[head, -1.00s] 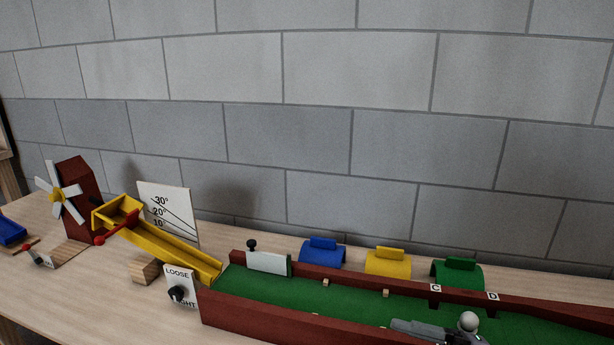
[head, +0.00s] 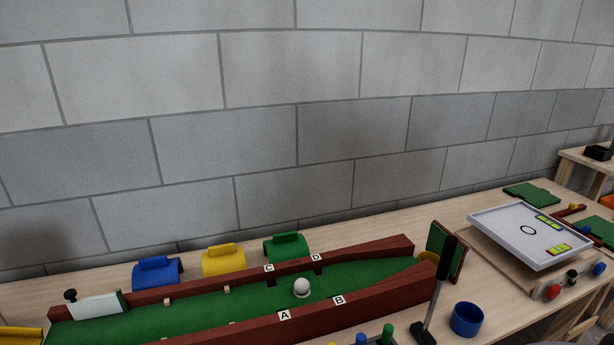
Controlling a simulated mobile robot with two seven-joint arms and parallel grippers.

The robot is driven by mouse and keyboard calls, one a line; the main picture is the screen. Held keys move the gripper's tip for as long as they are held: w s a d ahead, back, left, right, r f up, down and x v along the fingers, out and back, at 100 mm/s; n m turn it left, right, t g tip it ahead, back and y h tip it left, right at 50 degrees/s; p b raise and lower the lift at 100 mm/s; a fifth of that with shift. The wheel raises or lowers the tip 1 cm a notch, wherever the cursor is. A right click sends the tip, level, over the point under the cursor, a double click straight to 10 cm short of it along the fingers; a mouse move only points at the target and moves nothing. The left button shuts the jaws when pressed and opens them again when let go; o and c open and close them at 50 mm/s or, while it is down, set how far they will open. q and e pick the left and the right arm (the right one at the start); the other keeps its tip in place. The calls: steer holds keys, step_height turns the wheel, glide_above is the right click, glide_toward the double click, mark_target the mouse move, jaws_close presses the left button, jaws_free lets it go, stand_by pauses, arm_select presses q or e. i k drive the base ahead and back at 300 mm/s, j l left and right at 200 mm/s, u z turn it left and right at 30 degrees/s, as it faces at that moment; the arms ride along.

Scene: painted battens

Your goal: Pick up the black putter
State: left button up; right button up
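The black putter (head: 446,262) stands upright, slightly tilted, in front of the right end of the green putting lane (head: 190,300). Its thick black grip is at the top, a thin shaft runs down, and its dark head is near the bottom edge of the view. A white ball (head: 301,285) lies on the green lane between the letter marks. Neither of my grippers is in view.
A blue cup (head: 466,319) stands just right of the putter. Blue and green pegs (head: 388,332) show left of its foot. A green board (head: 445,250) with a red edge stands behind it. A white tray (head: 490,222) lies further right.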

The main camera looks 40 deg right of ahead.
mark_target(418, 331)
steer(key=z, duration=1.95)
